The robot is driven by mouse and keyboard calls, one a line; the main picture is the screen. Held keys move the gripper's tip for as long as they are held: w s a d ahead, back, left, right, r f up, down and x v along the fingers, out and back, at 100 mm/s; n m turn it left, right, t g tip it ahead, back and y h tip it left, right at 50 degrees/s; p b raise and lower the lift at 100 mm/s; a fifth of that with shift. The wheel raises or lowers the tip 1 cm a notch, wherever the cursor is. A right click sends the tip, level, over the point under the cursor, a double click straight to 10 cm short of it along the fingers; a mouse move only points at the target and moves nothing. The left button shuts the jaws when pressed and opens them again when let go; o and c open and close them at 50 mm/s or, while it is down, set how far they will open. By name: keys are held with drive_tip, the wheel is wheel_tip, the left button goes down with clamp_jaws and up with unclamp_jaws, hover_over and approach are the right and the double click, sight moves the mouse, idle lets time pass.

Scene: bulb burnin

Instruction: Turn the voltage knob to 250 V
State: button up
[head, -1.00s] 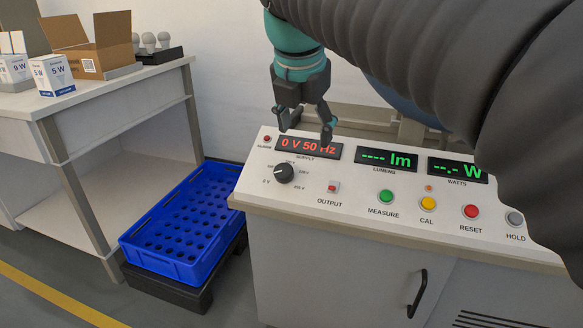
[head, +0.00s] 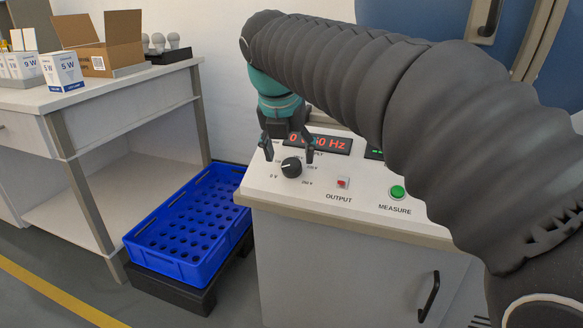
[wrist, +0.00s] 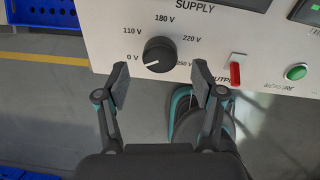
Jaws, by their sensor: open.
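The black voltage knob (head: 291,167) sits on the sloped white panel, below the red supply display (head: 322,143), which is partly hidden by my gripper. In the wrist view the knob (wrist: 159,55) is ringed by the marks 0 V, 110 V, 180 V, 220 V and 250 V. Its white pointer line points left and slightly down, by the 0 V mark. My gripper (head: 288,154) is open above the panel. In the wrist view my open fingers (wrist: 158,82) stand either side of and short of the knob, apart from it. The right finger partly covers the 250 V label.
The red output switch (wrist: 235,70) is close to the right finger. A green measure button (head: 397,192) lies further right.

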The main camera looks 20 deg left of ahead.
sight(291, 164)
drive_tip(key=shift+x, duration=1.6)
drive_tip(key=c, duration=1.1)
